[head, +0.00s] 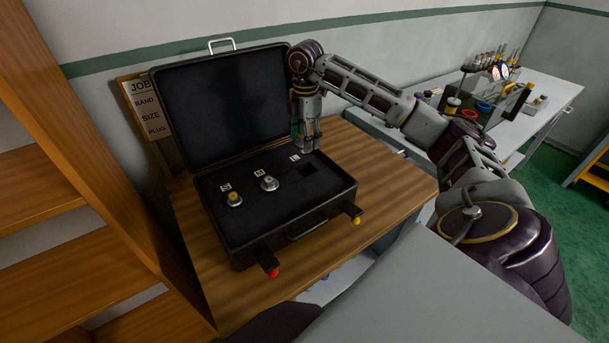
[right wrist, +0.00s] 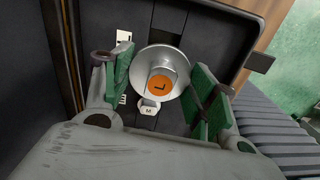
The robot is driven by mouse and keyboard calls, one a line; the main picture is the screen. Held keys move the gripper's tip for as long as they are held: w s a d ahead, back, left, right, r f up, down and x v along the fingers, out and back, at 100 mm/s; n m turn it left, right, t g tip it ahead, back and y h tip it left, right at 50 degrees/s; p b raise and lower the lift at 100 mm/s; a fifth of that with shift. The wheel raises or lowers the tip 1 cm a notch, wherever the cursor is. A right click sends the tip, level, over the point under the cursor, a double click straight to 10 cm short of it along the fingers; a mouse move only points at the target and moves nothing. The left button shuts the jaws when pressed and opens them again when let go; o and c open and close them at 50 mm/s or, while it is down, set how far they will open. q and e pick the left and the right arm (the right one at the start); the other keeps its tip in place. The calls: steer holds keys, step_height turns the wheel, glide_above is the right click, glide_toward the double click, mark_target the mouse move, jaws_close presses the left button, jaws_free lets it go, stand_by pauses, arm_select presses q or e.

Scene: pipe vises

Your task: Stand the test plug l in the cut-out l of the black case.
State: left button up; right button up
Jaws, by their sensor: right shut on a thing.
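My right gripper (head: 306,138) is above the right back part of the open black case (head: 262,238), pointing down. In the right wrist view it is shut on test plug l (right wrist: 158,72), a grey round plug with an orange top marked L, between its green finger pads. In the head view the gripper largely hides the plug. The cut-out l (head: 308,172) is a dark opening in the case's foam near the L label (head: 295,157), below and close to the gripper. I cannot tell how far the plug is above the foam. My left gripper is out of view.
Plug S (head: 234,199), with a yellow top, and plug M (head: 269,183) stand in the case left of cut-out l. The raised lid (head: 225,110) is behind the gripper.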

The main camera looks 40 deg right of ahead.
steer(key=shift+s+d+n, duration=0.1)
steer(key=shift+s+n, duration=0.1)
steer(key=shift+n, duration=0.3)
stand_by(0.3)
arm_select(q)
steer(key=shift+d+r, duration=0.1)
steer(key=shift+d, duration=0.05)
arm_select(e)
step_height(320, 180, down, 6)
stand_by(0.4)
steer(key=shift+f, duration=0.15)
steer(key=shift+f, duration=1.85)
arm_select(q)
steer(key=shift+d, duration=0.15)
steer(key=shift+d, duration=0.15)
arm_select(e)
steer(key=shift+f, duration=0.3)
